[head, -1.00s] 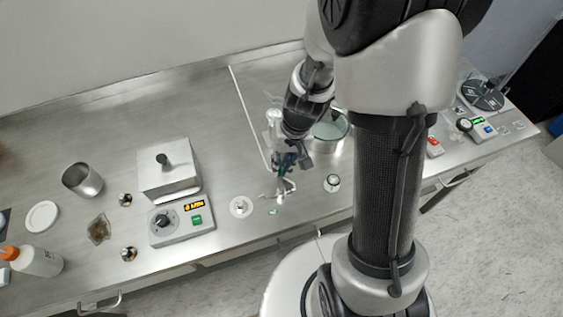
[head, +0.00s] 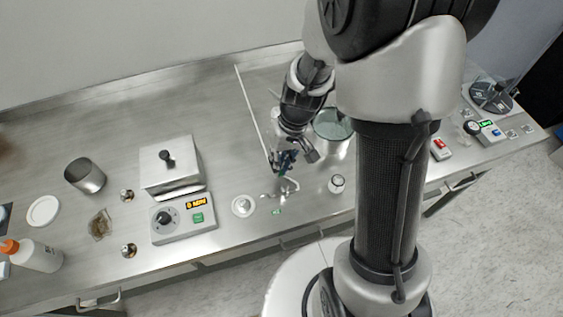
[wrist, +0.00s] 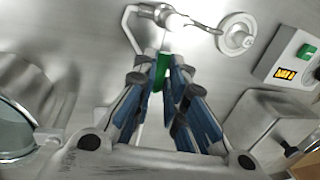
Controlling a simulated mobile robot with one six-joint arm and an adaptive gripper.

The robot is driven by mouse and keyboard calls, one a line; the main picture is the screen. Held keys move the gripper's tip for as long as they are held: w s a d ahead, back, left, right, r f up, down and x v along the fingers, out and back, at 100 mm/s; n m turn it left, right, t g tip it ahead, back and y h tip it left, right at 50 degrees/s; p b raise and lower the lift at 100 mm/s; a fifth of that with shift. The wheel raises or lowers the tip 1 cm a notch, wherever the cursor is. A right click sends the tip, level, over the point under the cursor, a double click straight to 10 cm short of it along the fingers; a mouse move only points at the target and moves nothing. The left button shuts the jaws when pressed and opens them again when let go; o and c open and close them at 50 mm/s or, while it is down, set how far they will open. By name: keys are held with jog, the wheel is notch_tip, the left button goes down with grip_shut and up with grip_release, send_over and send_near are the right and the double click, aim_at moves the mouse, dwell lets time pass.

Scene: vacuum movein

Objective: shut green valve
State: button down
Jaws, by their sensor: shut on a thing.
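The green valve handle (wrist: 162,72) shows in the wrist view between my fingertips, on pale tubing with a white fitting. My gripper (wrist: 163,80), with blue finger pads, is shut on it. In the head view, my gripper (head: 285,165) is low over the bench, beside the slim tubing (head: 283,191). The handle is hidden by the fingers there, and its exact angle is hard to tell. A small green label (head: 277,212) lies on the bench in front.
A round white fitting (head: 242,206) stands left of the tubing. A hotplate control box (head: 182,219) with a lit display is further left. A glass-lidded pot (head: 333,127) is close behind my gripper, and a small round fitting (head: 337,184) stands at right.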

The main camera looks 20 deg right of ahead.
jog(key=c, duration=1.6)
grip_release()
jog(key=shift+c, duration=0.2)
notch_tip(320, 180, up, 12)
jog(key=d, duration=0.2)
jog(key=shift+d, duration=0.15)
jog(key=s+r+t+h, duration=0.1)
jog(key=s+r+t, duration=0.1)
jog(key=s+r, duration=0.3)
jog(key=s+a+r+t+h, duration=0.1)
jog(key=s+r, duration=0.4)
jog(key=s, duration=0.5)
jog(key=shift+s+a+r+t, duration=0.15)
jog(key=shift+s+a+t, duration=0.05)
jog(key=shift+t, duration=0.6)
